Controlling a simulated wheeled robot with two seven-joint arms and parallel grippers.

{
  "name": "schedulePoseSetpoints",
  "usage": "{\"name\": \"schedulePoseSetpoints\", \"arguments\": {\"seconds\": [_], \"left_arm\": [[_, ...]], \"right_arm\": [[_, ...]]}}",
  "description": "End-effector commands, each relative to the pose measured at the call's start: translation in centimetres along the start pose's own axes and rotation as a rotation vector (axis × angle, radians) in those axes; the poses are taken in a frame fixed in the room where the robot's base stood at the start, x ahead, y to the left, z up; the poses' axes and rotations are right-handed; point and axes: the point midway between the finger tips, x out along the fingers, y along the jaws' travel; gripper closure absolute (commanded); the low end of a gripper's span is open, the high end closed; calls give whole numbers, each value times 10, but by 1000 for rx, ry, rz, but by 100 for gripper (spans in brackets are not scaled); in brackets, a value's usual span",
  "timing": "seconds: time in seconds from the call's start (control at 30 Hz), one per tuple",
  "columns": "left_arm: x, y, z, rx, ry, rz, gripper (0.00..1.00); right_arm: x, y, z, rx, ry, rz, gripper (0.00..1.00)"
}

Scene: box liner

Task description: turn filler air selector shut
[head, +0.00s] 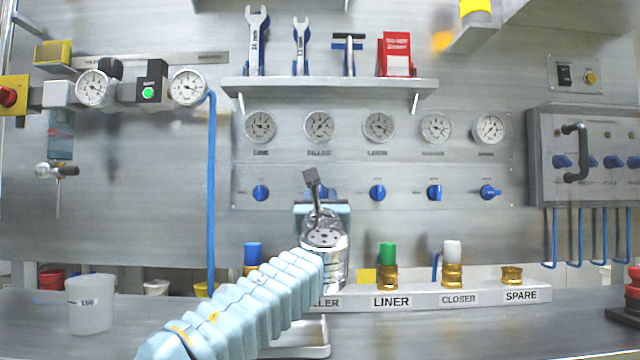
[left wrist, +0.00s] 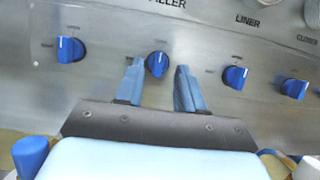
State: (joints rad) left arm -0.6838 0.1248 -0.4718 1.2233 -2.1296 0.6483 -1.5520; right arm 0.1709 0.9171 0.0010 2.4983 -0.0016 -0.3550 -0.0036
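The filler air selector (left wrist: 157,63) is a small blue knob on the grey panel, under the filler label in the left wrist view. A pale mark shows on its face, but I cannot read its exact setting. My left gripper (left wrist: 158,72) is open, its two blue fingers pointing at the panel. The fingertips are on either side of the knob; I cannot tell whether they touch it. In the head view my left gripper (head: 322,193) hides most of the filler selector. My right gripper is not in view.
The line selector (head: 261,193) is left of the gripper; the liner (head: 378,193), closer (head: 435,193) and spare (head: 489,192) selectors are to its right. Gauges line the panel above, under a tool shelf (head: 330,88). Below is a labelled rail (head: 468,297) with coloured fittings.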

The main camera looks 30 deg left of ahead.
Motion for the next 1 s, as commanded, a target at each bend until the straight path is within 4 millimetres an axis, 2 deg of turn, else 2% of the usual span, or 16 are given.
{"name": "schedulePoseSetpoints", "arguments": {"seconds": [0.03, 0.2, 0.37, 0.6, 0.83, 1.0], "left_arm": [[12, 0, 4, 4, 0, 3, 62], [36, 0, 2, 2, 1, 2, 62], [44, 0, 0, 0, 0, 0, 62], [44, 0, 0, -1, 0, 0, 62], [44, 0, 0, -1, 1, 0, 95], [43, 0, -1, -6, 1, 2, 97]], "right_arm": [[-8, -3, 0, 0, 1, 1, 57], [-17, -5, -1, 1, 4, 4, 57], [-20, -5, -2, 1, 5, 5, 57], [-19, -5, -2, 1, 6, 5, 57], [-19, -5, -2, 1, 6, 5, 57], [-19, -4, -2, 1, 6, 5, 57]]}}
